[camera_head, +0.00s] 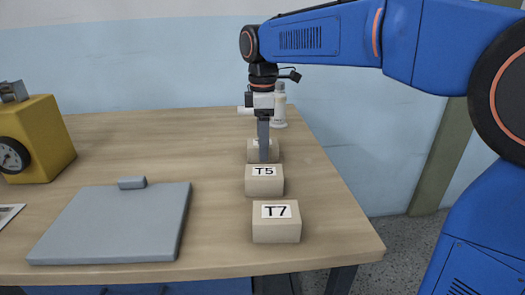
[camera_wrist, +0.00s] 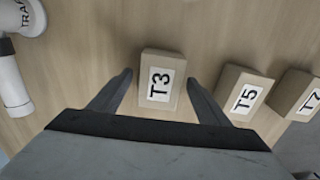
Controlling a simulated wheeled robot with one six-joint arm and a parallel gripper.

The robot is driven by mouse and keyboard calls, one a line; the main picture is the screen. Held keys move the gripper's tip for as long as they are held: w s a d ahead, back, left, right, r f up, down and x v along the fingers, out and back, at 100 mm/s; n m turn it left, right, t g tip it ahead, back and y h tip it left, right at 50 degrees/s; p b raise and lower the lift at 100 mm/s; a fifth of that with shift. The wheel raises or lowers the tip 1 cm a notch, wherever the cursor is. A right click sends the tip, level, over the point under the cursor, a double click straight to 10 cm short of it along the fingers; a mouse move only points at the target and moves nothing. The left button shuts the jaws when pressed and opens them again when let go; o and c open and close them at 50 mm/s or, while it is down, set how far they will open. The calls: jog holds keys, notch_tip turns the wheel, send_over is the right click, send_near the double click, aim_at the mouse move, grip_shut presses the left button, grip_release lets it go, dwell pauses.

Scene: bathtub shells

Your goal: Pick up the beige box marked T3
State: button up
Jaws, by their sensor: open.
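The beige box marked T3 (camera_wrist: 151,59) lies on the table in the wrist view, its white label facing up. My gripper (camera_wrist: 160,82) is open, with one finger on each side of the T3 box and a gap showing on both sides. In the head view my gripper (camera_head: 264,155) points straight down at the T3 box (camera_head: 253,150), the farthest of three boxes, and hides much of it and its label. I cannot tell the exact height of the fingertips above the table.
Box T5 (camera_head: 264,187) stands just in front of T3, and box T7 (camera_head: 276,231) is nearer the table's front edge. A white bottle (camera_head: 279,105) stands behind. A grey clipboard-like panel (camera_head: 120,225) and a yellow device (camera_head: 42,135) are on the left. The table middle (camera_head: 180,150) is clear.

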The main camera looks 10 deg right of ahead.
jog(key=shift+f, duration=0.4)
jog(key=c, duration=1.3)
jog(key=shift+r, duration=0.15)
